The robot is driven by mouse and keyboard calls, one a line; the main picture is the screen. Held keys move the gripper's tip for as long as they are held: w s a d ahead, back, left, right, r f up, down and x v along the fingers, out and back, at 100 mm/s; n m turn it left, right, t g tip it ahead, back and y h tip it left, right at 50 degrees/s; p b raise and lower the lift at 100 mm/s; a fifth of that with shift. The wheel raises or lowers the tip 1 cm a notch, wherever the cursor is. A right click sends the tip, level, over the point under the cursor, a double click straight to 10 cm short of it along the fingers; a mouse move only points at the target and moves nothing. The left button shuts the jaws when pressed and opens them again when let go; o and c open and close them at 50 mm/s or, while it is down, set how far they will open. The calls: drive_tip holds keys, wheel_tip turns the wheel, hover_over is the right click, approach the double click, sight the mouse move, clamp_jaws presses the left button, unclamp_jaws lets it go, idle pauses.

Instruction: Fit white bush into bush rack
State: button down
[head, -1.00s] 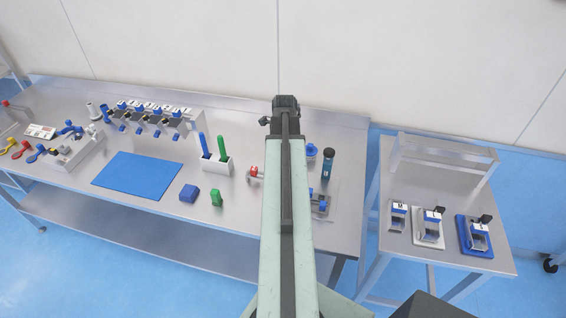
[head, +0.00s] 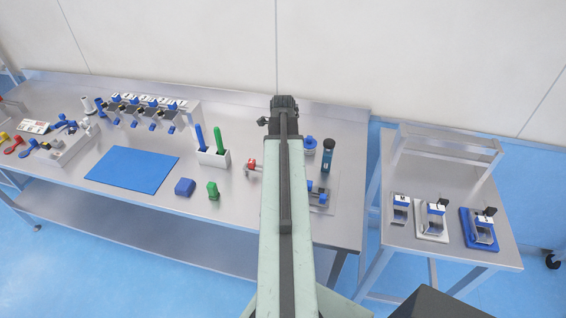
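A small white upright cylinder with a wider foot (head: 88,106) stands at the back left of the long table in the head view. It looks like the white bush, but it is too small to be sure. A blue upright piece (head: 101,107) stands beside it. I cannot tell for sure which thing is the bush rack; a grey block with blue parts on it (head: 76,149) sits in front of the white cylinder. My green arm structure covers the middle of the view. My gripper's fingers do not show, and whatever it may hold is hidden.
The steel table holds a labelled dispenser row (head: 152,106), a blue mat (head: 132,170), a white pen holder (head: 213,158), a blue block (head: 185,187) and a green block (head: 213,190). A side table (head: 430,180) with several small fixtures stands right, across a floor gap.

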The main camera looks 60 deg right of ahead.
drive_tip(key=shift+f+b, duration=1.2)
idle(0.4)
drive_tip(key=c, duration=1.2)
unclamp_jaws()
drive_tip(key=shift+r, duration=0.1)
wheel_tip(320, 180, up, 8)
drive_tip(key=p, duration=0.8)
